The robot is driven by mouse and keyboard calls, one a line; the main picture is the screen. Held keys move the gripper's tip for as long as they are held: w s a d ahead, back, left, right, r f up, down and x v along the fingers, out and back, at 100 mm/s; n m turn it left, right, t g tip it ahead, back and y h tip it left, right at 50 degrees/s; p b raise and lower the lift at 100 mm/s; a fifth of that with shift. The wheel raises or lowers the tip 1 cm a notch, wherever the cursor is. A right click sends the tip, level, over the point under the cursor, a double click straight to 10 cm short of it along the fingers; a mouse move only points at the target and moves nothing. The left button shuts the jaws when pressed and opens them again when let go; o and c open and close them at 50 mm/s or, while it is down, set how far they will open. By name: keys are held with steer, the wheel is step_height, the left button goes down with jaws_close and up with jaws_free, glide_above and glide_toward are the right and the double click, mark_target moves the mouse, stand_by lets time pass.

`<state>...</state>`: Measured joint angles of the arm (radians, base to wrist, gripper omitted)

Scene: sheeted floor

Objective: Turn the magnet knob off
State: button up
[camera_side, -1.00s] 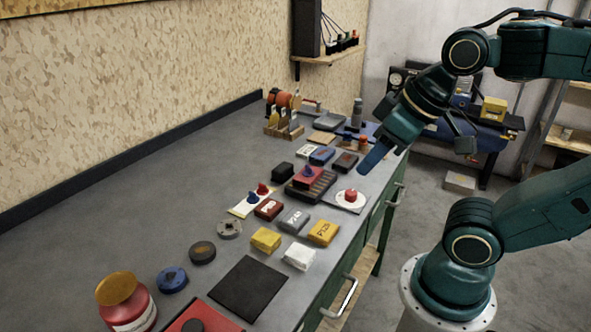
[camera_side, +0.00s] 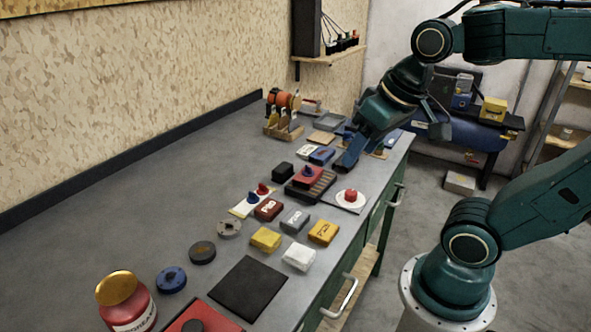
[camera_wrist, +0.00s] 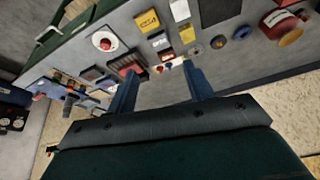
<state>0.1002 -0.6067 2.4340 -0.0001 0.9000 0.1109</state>
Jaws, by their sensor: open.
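A white round plate with a red button (camera_side: 350,196) stands right of the block. A card with red and blue knobs (camera_side: 252,201) lies to its left. Several small boxes sit in front, including a yellow one (camera_side: 266,239). The bench's left side is clear.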

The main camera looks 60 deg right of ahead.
steer(key=w+d+f+m+g, duration=0.3)
steer(key=w+d+m, duration=0.35)
steer(key=d, duration=0.25)
steer(key=m+g, duration=0.2)
steer(key=m, duration=0.5)
glide_above(351, 192)
step_height(351, 192, down, 7)
steer(key=shift+r+n+y, duration=0.1)
steer(key=shift+n+y, duration=0.15)
steer(key=shift+y, duration=0.05)
step_height(351, 192, down, 14)
steer(key=shift+r, duration=0.1)
steer(key=shift+c, duration=0.4)
steer(key=c, duration=0.9)
